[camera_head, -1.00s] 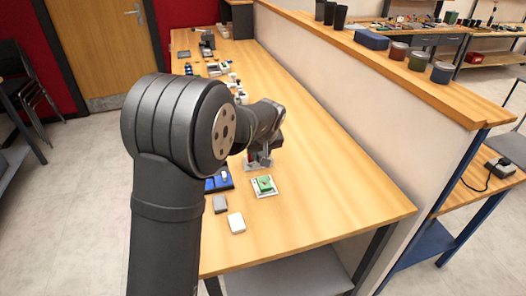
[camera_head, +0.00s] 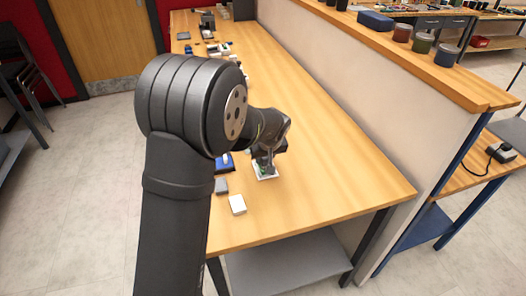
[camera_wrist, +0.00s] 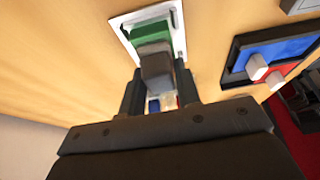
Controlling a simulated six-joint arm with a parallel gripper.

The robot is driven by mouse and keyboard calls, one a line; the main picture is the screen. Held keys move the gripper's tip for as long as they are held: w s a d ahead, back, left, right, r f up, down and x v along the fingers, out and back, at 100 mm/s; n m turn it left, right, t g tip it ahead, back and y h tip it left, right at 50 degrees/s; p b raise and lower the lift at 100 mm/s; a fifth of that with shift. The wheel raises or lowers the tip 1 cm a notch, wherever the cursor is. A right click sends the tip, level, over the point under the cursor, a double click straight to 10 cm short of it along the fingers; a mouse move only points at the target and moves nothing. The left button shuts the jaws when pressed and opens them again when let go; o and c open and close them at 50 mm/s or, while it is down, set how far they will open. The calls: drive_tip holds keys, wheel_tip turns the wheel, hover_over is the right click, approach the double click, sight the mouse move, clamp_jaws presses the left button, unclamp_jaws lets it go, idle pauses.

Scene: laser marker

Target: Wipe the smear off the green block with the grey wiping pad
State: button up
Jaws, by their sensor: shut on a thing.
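The green block (camera_wrist: 152,32) lies on a white plate (camera_wrist: 176,16) in the wrist view. In the head view the green block (camera_head: 261,169) is mostly hidden by my gripper, and the white plate (camera_head: 266,177) shows around it. My gripper (camera_wrist: 157,88) is shut on the grey wiping pad (camera_wrist: 156,68), with a finger on either side. The pad overlaps the near part of the green block in the wrist view; I cannot tell whether they touch. I cannot make out the smear. In the head view my gripper (camera_head: 265,163) is over the plate.
A blue tray (camera_head: 226,163) stands left of the plate; its blue and red parts also show in the wrist view (camera_wrist: 280,50). A grey block (camera_head: 221,186) and a white block (camera_head: 237,205) lie nearer the front. The bench (camera_head: 330,190) right of the plate is clear.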

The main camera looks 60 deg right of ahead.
drive_tip(key=shift+s+a, duration=1.15)
drive_tip(key=shift+a, duration=0.05)
drive_tip(key=shift+w+d, duration=2.45)
drive_tip(key=shift+d, duration=0.05)
wheel_tip(320, 180, up, 8)
drive_tip(key=shift+a, duration=0.1)
